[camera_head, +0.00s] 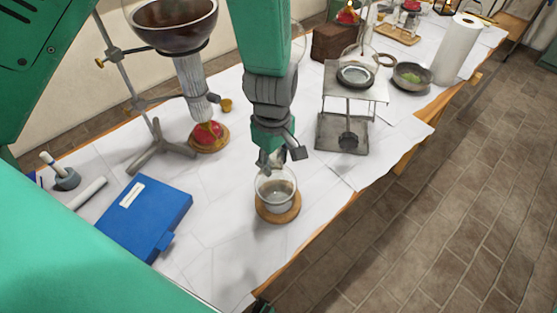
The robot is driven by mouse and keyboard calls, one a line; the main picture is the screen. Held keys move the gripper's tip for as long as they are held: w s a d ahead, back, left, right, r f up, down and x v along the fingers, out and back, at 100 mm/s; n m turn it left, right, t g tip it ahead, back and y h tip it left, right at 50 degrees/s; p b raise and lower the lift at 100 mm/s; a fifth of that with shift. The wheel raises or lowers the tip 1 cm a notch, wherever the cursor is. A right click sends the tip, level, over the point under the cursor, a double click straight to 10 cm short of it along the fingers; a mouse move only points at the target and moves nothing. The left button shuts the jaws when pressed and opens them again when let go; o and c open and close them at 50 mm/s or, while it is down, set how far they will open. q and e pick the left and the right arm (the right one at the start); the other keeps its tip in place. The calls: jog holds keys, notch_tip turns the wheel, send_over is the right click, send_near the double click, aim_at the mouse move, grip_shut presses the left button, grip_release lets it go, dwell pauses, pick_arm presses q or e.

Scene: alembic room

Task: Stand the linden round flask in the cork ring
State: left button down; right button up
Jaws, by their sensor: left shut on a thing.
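The flask looks about upright. Its bottom is at the tan cork ring (279,218), whose rim shows around and below the glass. I cannot tell whether the flask rests fully in the ring or is a little above it. My right gripper is not in view.
A blue case (145,217) lies to the left. A metal lift table (345,112) stands behind right. The table edge is close on the right.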

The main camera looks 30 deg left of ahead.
pick_arm(q)
jog(key=shift+a, duration=0.1)
jog(key=shift+d+r, duration=0.15)
jog(key=shift+d, duration=0.65)
jog(key=shift+a+p, duration=0.4)
jog(key=shift+a, duration=0.5)
jog(key=shift+d, duration=0.65)
jog(key=shift+a+f, duration=0.35)
